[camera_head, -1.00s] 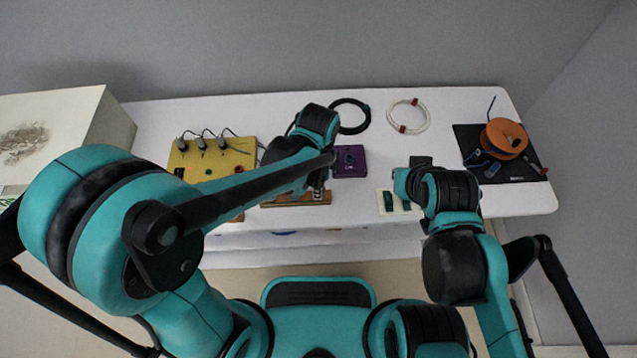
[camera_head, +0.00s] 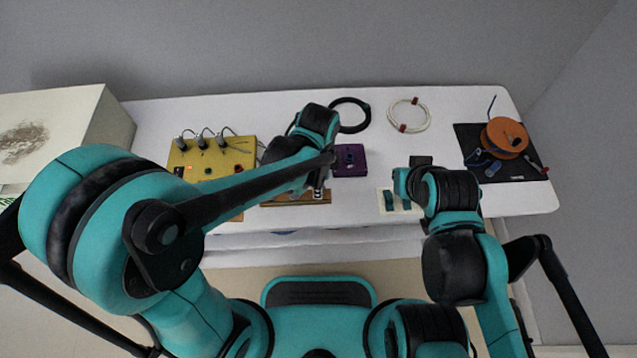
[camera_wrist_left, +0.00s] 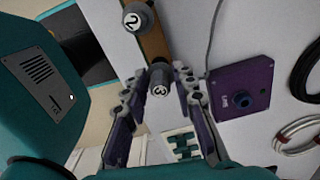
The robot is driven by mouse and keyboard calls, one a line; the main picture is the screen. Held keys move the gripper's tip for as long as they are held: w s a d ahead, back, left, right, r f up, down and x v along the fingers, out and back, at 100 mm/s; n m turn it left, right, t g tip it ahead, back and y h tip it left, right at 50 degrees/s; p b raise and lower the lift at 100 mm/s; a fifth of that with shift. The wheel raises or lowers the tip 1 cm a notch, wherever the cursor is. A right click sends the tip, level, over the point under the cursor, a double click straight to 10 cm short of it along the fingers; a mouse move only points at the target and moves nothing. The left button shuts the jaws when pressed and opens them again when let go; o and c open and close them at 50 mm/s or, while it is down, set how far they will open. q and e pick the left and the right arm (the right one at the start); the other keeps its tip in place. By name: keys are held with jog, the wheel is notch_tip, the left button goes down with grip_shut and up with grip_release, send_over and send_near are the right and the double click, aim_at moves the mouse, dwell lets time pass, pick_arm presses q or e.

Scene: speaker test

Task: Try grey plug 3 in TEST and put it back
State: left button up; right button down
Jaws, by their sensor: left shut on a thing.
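Grey plug 3 (camera_wrist_left: 159,82) shows its number in the left wrist view, between the fingers of my left gripper (camera_wrist_left: 160,76). That gripper is shut on it, at the end of the wooden rack (camera_wrist_left: 157,44). I cannot tell whether the plug is still seated. Grey plug 2 (camera_wrist_left: 137,17) stands in the rack beside it. The rack (camera_head: 285,199) also shows in the head view, partly under my left arm. The purple box (camera_wrist_left: 242,88) has a dark round socket and a label too small to read. My right gripper (camera_head: 420,163) is mostly hidden by its arm.
A yellow box (camera_head: 228,160) with several corded plugs stands left of the purple box (camera_head: 350,161). Black (camera_head: 350,116) and white (camera_head: 409,116) cable coils lie behind. An orange reel (camera_head: 504,138) sits on a black mat (camera_head: 515,172). A pale pad (camera_head: 398,208) holds teal pieces.

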pick_arm(q)
jog(key=shift+f+b, duration=0.55)
jog(key=shift+f, duration=0.3)
dwell(0.5)
jog(key=o, duration=1.1)
jog(key=shift+r, duration=0.1)
jog(key=shift+r+p, duration=3.15)
jog(key=shift+r, duration=0.55)
